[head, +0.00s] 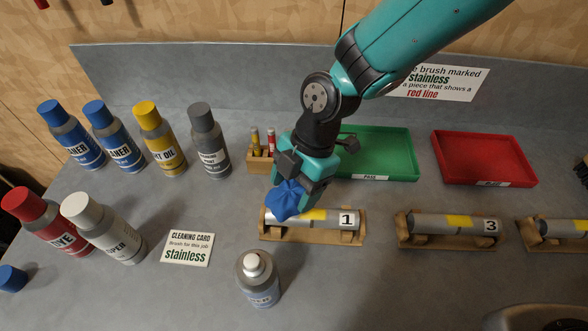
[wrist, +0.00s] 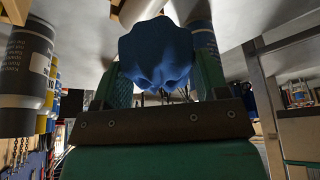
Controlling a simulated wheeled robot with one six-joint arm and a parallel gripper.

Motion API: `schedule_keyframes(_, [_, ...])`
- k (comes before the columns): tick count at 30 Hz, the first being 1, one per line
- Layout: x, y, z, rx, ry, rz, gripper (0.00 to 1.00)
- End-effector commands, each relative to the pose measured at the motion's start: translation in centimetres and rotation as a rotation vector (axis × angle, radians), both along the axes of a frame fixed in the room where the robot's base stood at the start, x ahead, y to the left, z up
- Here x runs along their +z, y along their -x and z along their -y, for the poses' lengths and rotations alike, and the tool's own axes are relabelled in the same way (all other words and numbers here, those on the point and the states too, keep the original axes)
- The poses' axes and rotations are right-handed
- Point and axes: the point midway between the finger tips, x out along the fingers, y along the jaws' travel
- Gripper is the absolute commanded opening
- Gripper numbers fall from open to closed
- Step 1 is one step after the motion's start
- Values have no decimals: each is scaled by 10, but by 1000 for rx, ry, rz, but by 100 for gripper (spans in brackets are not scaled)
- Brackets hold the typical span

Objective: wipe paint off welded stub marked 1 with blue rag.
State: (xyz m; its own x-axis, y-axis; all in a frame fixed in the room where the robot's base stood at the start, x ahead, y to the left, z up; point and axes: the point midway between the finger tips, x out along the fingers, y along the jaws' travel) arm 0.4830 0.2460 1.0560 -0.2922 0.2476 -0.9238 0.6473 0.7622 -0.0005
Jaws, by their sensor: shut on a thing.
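My gripper (head: 296,190) is shut on a bunched blue rag (head: 286,200). The rag also fills the upper middle of the wrist view (wrist: 158,52), between the fingers. In the head view the rag is at the left part of the welded stub marked 1 (head: 330,218) and covers some of it. That stub is a grey cylinder lying in a wooden cradle, with a yellow paint band on its middle and a white label "1" near its right end. I cannot tell whether the rag touches the stub.
Stub 3 (head: 440,224) and another stub (head: 562,229) lie in cradles to the right. A spray can (head: 260,282) stands in front. Several bottles (head: 158,145) stand at left near a cleaning card (head: 187,248). Green (head: 376,181) and red (head: 484,180) trays lie behind.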

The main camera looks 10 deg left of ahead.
Motion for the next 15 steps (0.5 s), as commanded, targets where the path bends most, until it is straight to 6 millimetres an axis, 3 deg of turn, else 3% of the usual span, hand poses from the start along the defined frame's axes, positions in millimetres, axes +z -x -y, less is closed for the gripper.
schedule_keyframes(6, [23,0,0,1,-1,1,48])
schedule_keyframes(15, [25,0,0,1,0,0,48])
